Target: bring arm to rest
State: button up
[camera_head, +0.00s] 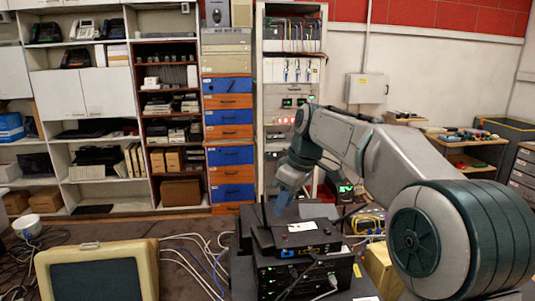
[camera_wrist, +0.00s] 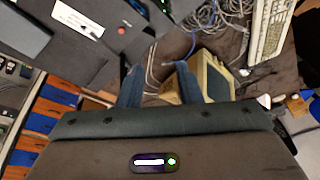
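My gripper (camera_head: 284,200) hangs at the end of my arm, fingers pointing down, just above the left side of a stack of dark network devices (camera_head: 315,275). In the wrist view its two blue fingers (camera_wrist: 158,75) are spread apart, with nothing held between them. My arm (camera_head: 345,140) reaches in from the right and is bent down at the wrist. A black router (camera_head: 296,238) with upright antennas and a white label sits on top of the stack. Whether the fingertips touch anything is unclear in the head view.
A beige monitor (camera_head: 98,272) stands at the lower left, with loose cables (camera_head: 198,250) beside it. A keyboard (camera_wrist: 270,30) shows in the wrist view. Shelves (camera_head: 95,110), blue and orange drawers (camera_head: 228,130) and an equipment rack (camera_head: 290,80) line the back. A cluttered table (camera_head: 465,150) stands right.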

jog(key=s+d+f+m+h, duration=0.1)
jog(key=s+d+f+m, duration=0.2)
jog(key=s, duration=0.6)
jog(key=s+d+f+m+t+h, duration=0.1)
jog(key=s+d+f+m, duration=0.3)
jog(key=s, duration=0.5)
jog(key=s+d+f+m+t+h, duration=0.1)
jog(key=s+d+f+m, duration=0.2)
jog(key=s, duration=0.6)
notch_tip(320, 180, down, 2)
jog(key=shift+d+m, duration=0.35)
jog(key=shift+m, duration=0.55)
